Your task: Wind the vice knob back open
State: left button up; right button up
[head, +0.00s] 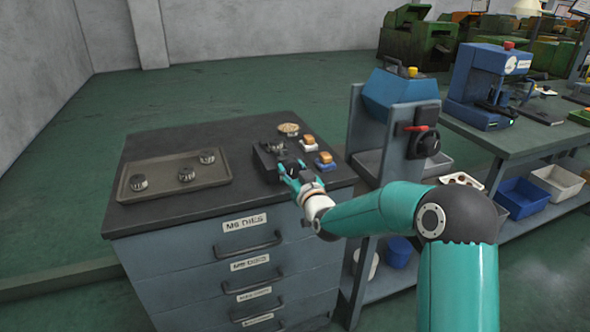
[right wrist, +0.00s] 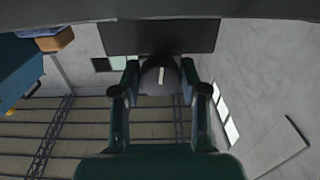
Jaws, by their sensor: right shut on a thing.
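The vice (head: 268,157) is a small dark block on the black top of the drawer cabinet, near its right side. My right gripper (head: 289,172) reaches it from the front right and hides part of it. In the right wrist view, the fingers of my right gripper (right wrist: 160,92) are shut on a dark round knob (right wrist: 152,79) with a white mark, one finger on each side. A dark block (right wrist: 190,37) shows just beyond the knob. My left gripper is not in view.
The drawer cabinet (head: 225,265) also bears a tray (head: 158,188) with several round dies at left, a round dish (head: 288,128) of small brass-coloured parts, and two small blocks on pads (head: 325,159). A blue machine (head: 398,92) stands close at right. The cabinet top between tray and vice is clear.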

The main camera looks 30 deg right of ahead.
dwell(0.3)
jog(key=shift+f+b, duration=0.1)
jog(key=shift+b, duration=0.25)
jog(key=shift+n, duration=0.3)
jog(key=n+b, duration=0.1)
jog(key=b, duration=0.1)
jog(key=n+b, duration=0.2)
jog(key=b, duration=0.1)
jog(key=shift+f+n, duration=0.2)
jog(key=shift+n, duration=0.1)
jog(key=shift+n+b, duration=0.7)
jog(key=shift+n, duration=0.1)
jog(key=n+b, duration=0.1)
jog(key=n, duration=0.1)
jog(key=shift+r+n, duration=0.1)
jog(key=shift+n, duration=0.3)
jog(key=n+b, duration=0.1)
jog(key=n, duration=0.3)
jog(key=shift+n, duration=0.3)
jog(key=n, duration=0.4)
jog(key=shift+n, duration=0.3)
